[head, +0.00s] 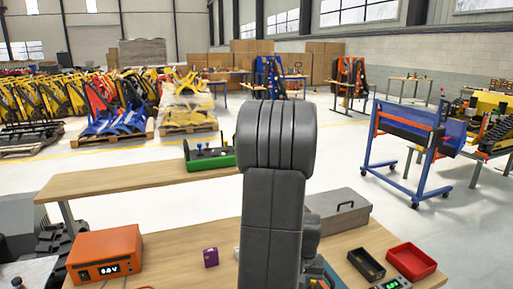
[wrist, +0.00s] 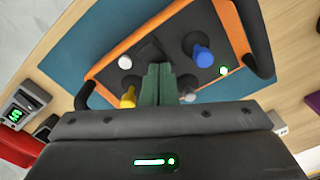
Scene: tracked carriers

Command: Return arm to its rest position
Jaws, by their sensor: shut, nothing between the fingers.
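The box lies on a blue mat (wrist: 75,50). In the head view the gripper itself is hidden.
The wooden bench (head: 180,262) holds an orange display unit (head: 104,254), a purple item (head: 210,257), a grey toolbox (head: 340,212), a black tray (head: 366,264) and a red tray (head: 409,261). A green-based control box (head: 209,157) stands on the farther table. A blue cart (head: 410,130) is at right.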

